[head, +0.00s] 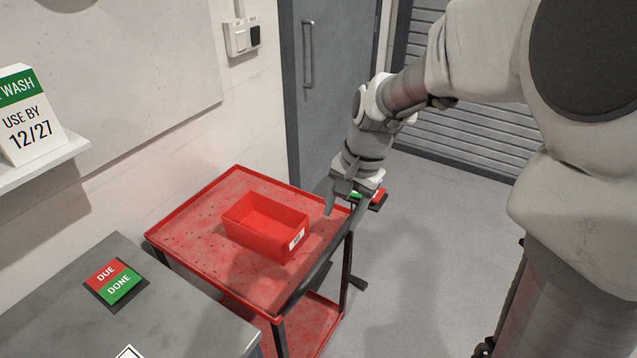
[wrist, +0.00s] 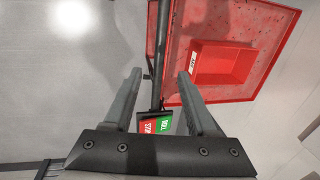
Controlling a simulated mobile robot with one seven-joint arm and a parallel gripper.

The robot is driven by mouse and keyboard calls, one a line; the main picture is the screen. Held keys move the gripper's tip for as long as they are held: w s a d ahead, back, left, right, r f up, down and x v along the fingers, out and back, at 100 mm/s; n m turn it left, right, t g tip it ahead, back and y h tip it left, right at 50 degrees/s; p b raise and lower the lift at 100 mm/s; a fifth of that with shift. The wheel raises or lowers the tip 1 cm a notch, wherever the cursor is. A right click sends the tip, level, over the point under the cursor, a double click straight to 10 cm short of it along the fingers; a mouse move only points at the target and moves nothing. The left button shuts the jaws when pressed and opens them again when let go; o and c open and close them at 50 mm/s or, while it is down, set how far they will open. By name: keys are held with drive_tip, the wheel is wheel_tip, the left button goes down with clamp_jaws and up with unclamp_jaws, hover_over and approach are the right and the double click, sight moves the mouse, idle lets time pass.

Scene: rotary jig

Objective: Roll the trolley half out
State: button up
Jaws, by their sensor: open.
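The red trolley (head: 190,215) stands by the wall, with a lower red shelf (head: 308,325) under its top tray. A dark handle bar (head: 312,282) runs along its right end; it also shows in the wrist view (wrist: 161,40). My gripper (head: 345,208) is open and empty above the far right corner of the trolley. In the wrist view my gripper (wrist: 160,75) has the bar lined up between its fingers, apart from both; I cannot tell the depth. A small red and green sign (head: 371,196) sits near that corner, partly hidden; the wrist view shows it too (wrist: 155,124).
A red bin (head: 262,228) with a white label stands on the trolley's top. A grey bench (head: 150,320) with a red and green DUE/DONE sign (head: 115,282) is at the front left. A grey door (head: 330,90) is behind. The floor (head: 430,260) to the right is clear.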

sight(330, 249)
drive_tip(key=f, duration=0.3)
drive_tip(key=w+a+f+b, duration=0.1)
drive_tip(key=f, duration=0.7)
drive_tip(key=shift+w+a, duration=0.15)
drive_tip(key=shift+a, duration=0.25)
clamp_jaws()
idle(0.7)
